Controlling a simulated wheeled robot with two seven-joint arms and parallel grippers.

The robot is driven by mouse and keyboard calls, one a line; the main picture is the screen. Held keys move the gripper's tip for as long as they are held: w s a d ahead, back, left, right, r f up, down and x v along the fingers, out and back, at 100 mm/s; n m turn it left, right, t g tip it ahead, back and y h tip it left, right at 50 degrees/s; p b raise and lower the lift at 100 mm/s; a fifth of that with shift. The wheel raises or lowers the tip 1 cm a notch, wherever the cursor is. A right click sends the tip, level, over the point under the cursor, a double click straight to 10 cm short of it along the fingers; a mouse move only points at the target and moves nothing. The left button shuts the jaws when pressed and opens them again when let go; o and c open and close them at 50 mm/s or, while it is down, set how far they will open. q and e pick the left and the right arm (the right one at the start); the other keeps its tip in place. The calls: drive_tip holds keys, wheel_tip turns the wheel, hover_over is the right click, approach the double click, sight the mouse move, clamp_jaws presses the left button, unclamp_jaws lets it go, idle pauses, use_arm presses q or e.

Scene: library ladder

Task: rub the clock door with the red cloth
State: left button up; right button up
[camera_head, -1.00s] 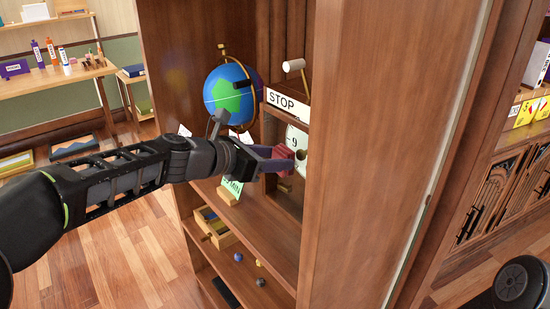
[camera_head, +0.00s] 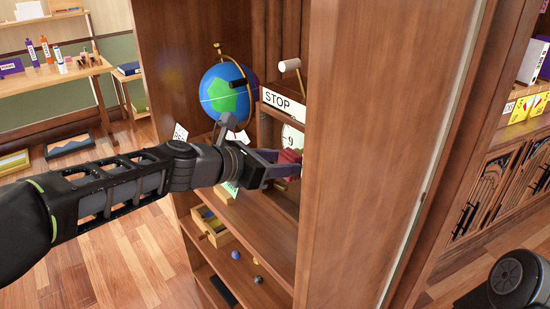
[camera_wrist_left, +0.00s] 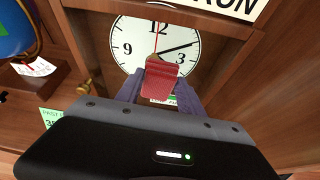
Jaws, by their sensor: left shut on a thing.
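My left gripper (camera_head: 282,165) reaches into the wooden cabinet from the left and is shut on the folded red cloth (camera_head: 289,160). In the left wrist view the red cloth (camera_wrist_left: 160,78) sticks out past the fingertips, in front of the lower part of the white clock face (camera_wrist_left: 130,36). The clock sits in a wooden case, whose door (camera_wrist_left: 208,28) shows around the face. I cannot tell whether the cloth touches the door. In the head view the gripper and cabinet side hide most of the clock (camera_head: 292,138). My right gripper is not in view.
A STOP sign (camera_head: 284,103) tops the clock case, with a mallet-like object (camera_head: 289,66) above. A globe (camera_head: 228,92) stands left of the case. The cabinet's side panel (camera_head: 350,150) is close on the right. A small open box (camera_head: 213,226) sits on a lower shelf.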

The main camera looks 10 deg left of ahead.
use_arm(q)
drive_tip(key=shift+d, duration=0.1)
drive_tip(key=shift+s+d, duration=1.15)
drive_tip(key=shift+d, duration=0.1)
drive_tip(key=shift+w, duration=0.1)
drive_tip(key=shift+w+a+p, duration=0.35)
drive_tip(key=shift+w+a, duration=0.75)
drive_tip(key=shift+a, duration=0.3)
drive_tip(key=shift+a, duration=0.1)
